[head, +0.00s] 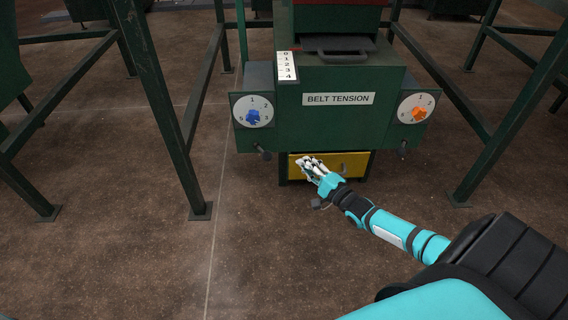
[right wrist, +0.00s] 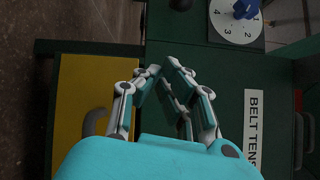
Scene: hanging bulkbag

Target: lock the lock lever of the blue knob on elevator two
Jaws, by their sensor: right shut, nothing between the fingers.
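The blue knob (head: 253,117) sits on a round white numbered dial at the left side of the green belt tension machine (head: 335,125). It also shows at the top of the right wrist view (right wrist: 245,9), cut by the edge. A small lever (head: 262,153) hangs below the dial on the box's lower edge. A dark rounded part at the top of the right wrist view (right wrist: 180,4) may be this lever. My right gripper (head: 308,162) is shut and empty, in front of the yellow panel, right of and below the lever, apart from it. My left gripper is not in view.
An orange knob (head: 419,114) with its own dial is on the machine's right side, with another lever (head: 402,148) below. A yellow panel (head: 345,163) is under the machine. Green posts (head: 160,110) stand left and right. The floor in front is clear.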

